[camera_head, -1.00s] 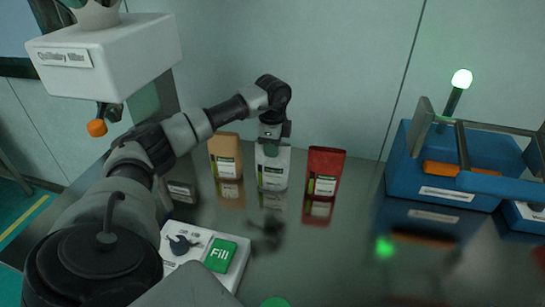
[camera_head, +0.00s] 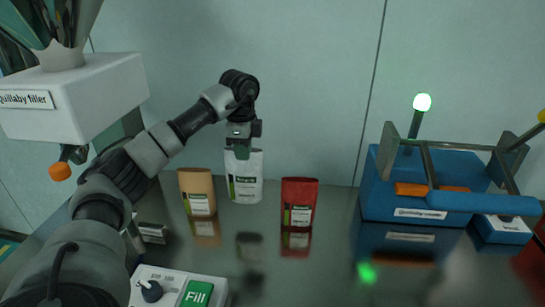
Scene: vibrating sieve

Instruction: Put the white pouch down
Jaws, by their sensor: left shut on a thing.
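The white pouch (camera_head: 246,180) hangs upright between the brown pouch (camera_head: 197,187) and the red pouch (camera_head: 299,203). It has a green and white label. My left gripper (camera_head: 241,147) is shut on its top edge from above. The pouch's lower edge is a little above the dark shiny table, with a gap to its reflection below. The gripper hides the pouch's very top. My right gripper is not in view.
A white panel with a green Fill button (camera_head: 198,294) lies at the front left. The white filler (camera_head: 75,100) overhangs the left. A blue sieve machine (camera_head: 425,190) with a lit green lamp (camera_head: 422,102) stands at right. The table middle (camera_head: 320,270) is clear.

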